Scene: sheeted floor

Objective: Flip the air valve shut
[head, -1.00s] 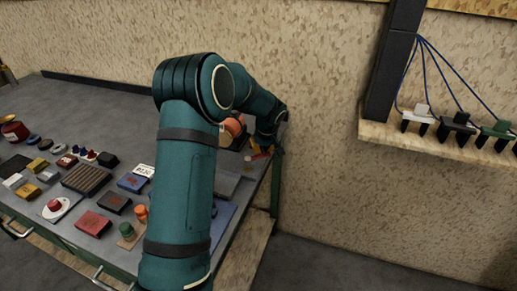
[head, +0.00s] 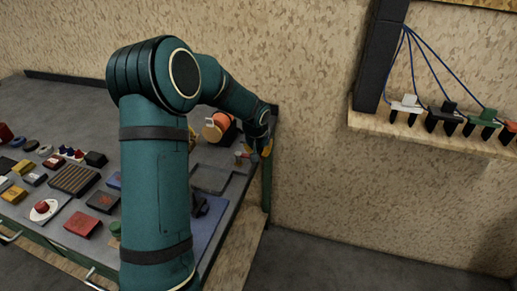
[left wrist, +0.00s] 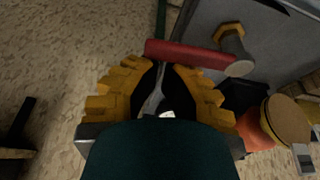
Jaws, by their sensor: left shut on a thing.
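The air valve shows in the left wrist view as a red lever handle (left wrist: 190,54) beside a grey stem with a brass hex nut (left wrist: 229,31). In the head view the valve (head: 241,155) is small, at the right end of the bench. My left gripper (left wrist: 163,70) has yellow ridged fingers, with their tips closed at the left part of the red handle. In the head view the left gripper (head: 262,149) is at the bench's right edge, partly hidden by its wrist. My right gripper is not in view.
The grey bench (head: 70,108) carries several small blocks and buttons left of my arm. An orange round part (head: 216,126) stands close to the valve. A wall shelf (head: 430,133) with several plugs and blue cables is at right. The floor below it is clear.

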